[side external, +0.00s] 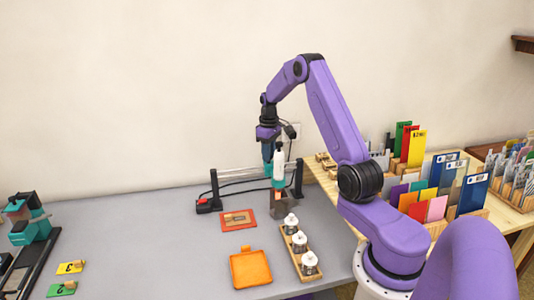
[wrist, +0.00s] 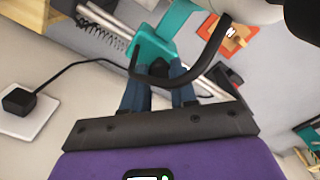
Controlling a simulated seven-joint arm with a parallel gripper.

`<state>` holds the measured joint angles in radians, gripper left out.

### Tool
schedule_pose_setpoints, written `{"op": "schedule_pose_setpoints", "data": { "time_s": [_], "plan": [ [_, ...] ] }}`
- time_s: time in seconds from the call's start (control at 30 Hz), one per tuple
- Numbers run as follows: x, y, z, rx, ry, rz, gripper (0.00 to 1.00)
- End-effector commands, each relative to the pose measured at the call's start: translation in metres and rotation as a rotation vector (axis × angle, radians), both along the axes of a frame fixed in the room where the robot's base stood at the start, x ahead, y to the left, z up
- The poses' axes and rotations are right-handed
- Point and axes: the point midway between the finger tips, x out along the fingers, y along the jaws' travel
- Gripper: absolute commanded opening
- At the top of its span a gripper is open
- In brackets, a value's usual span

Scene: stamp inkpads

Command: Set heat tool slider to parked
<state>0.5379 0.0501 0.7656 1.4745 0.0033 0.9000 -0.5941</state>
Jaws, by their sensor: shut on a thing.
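The heat tool (side external: 279,163), white with a teal holder, hangs upright on a horizontal rail between two black posts, nearer the right post (side external: 299,178). The left post (side external: 214,189) is farther off along the rail. Its teal slider bracket (wrist: 152,45) shows in the wrist view. My gripper (side external: 268,163) is at the slider beside the heat tool. In the wrist view my gripper's blue fingers (wrist: 158,92) are shut on a dark knob (wrist: 158,68) at the bracket. A black cable crosses in front of the bracket and partly hides it. No parked marking can be made out.
Below the tool is a brown block (side external: 281,208). A red-ended black box (side external: 204,205) sits by the left post. A red framed plate (side external: 238,220), an orange pad (side external: 250,268) and a wooden tray of white jars (side external: 291,231) lie in front. Card racks (side external: 440,195) stand right.

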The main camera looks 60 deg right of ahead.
Motion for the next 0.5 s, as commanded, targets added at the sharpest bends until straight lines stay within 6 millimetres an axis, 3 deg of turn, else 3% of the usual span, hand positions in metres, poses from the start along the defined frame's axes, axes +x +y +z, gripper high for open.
{"op": "schedule_pose_setpoints", "data": {
  "time_s": [0.03,0.07,0.13,0.5],
  "plan": [
    [-0.0046,-0.0057,0.0011,-0.003,0.005,-0.008,0.00],
    [-0.0047,-0.0059,0.0011,-0.003,0.005,-0.008,0.30],
    [-0.0047,-0.0061,0.0010,-0.003,0.005,-0.009,0.53],
    [-0.0023,-0.0035,0.0038,-0.003,0.002,-0.005,0.53]
  ]
}}
